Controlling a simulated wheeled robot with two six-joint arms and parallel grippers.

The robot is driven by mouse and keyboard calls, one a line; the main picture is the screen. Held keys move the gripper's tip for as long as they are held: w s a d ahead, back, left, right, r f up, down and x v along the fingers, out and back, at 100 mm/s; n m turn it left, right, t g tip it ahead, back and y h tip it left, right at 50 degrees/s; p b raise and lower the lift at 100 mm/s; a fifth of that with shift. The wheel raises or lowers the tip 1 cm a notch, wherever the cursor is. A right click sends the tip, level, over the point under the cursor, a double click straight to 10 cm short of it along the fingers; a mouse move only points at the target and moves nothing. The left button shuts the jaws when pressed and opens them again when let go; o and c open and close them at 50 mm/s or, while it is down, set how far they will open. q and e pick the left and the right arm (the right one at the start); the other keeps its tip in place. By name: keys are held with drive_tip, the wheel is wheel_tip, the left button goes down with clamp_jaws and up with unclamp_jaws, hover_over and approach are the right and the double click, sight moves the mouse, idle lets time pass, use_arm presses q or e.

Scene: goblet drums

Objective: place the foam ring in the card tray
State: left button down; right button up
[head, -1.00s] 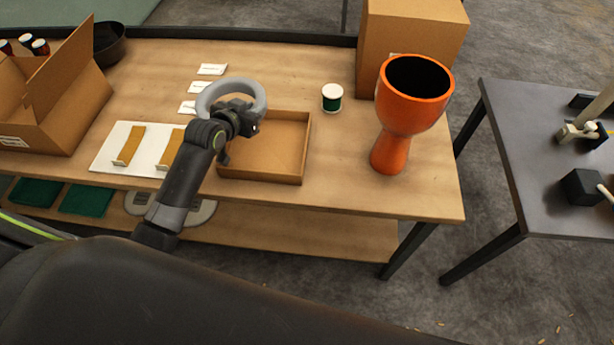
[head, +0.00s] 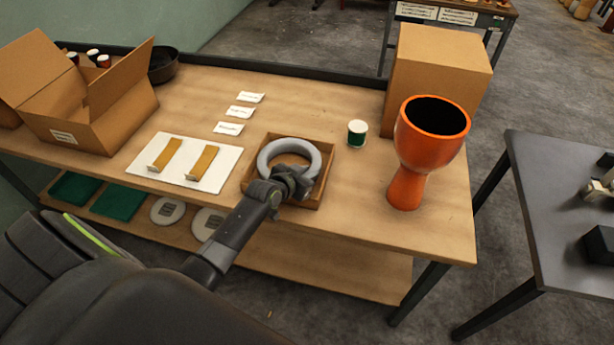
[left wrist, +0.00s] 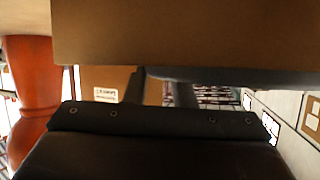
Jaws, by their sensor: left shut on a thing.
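The foam ring (head: 289,144) is a thick grey ring. My left gripper (head: 293,178) is shut on its near side. The card tray (head: 312,201) is a shallow, open brown tray near the front of the wooden table. In the head view the ring lies within the outline of the tray, roughly flat. I cannot tell whether it touches the tray floor. The gripper hides the near part of the ring and some of the tray. The left wrist view does not clearly show the ring; a brown panel fills its top. My right gripper is not in view.
An orange goblet drum (head: 406,187) stands right of the tray, with a green-and-white spool (head: 356,133) between them. A white board (head: 171,180) with two tan strips lies left. White cards (head: 239,112) lie behind. Large cardboard boxes stand left (head: 85,110) and back right (head: 440,75).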

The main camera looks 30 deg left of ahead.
use_arm(q)
drive_tip(key=shift+f, duration=0.65)
drive_tip(key=c, duration=1.2)
unclamp_jaws()
drive_tip(key=shift+f, duration=0.1)
drive_tip(key=v, duration=1.2)
